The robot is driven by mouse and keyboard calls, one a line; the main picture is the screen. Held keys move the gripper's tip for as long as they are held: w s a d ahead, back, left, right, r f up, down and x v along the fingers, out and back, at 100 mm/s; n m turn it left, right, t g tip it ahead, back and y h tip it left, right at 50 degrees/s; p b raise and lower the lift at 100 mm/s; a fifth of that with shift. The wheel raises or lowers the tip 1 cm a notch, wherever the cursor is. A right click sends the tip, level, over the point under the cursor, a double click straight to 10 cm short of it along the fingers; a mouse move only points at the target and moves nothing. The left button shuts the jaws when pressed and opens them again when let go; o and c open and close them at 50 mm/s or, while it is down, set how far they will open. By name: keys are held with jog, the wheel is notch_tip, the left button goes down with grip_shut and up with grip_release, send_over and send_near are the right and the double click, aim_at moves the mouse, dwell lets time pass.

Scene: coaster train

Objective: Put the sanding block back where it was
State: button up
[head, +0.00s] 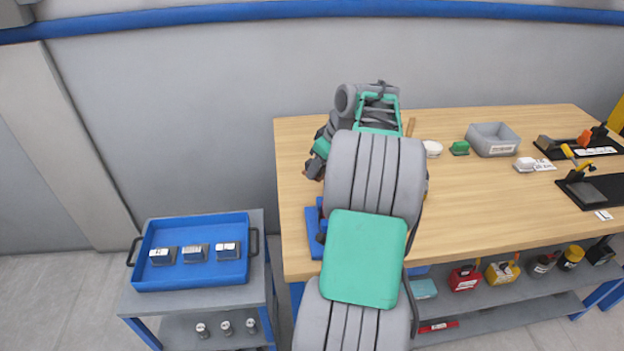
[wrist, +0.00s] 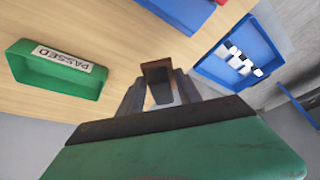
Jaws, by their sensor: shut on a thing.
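The sanding block appears to be the brown block (wrist: 158,72) between the fingertips of my gripper (wrist: 160,92) in the wrist view. My gripper is shut on it and holds it over the wooden table, apparently clear of the top. In the head view my gripper (head: 314,170) is at the table's left end, partly hidden by my own arm. The block cannot be made out clearly there. No marked resting place for it is clear in either view.
A green tray (wrist: 60,88) labelled PASSED lies left in the wrist view. A blue holder (head: 313,222) sits at the table's left edge. A blue tray (head: 190,279) with 3 small blocks stands on a cart. A grey bin (head: 493,139) is farther right. My arm hides the table's middle-left.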

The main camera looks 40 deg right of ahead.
send_over(309, 188)
jog(key=s, duration=0.1)
jog(key=f, duration=0.5)
jog(key=shift+s+d+p, duration=0.15)
jog(key=shift+s+p, duration=0.05)
jog(key=shift+p, duration=0.15)
notch_tip(309, 188, down, 3)
jog(key=shift+r+p, duration=0.15)
jog(key=shift+p, duration=0.35)
jog(key=shift+f, duration=0.45)
jog(key=o, duration=1.3)
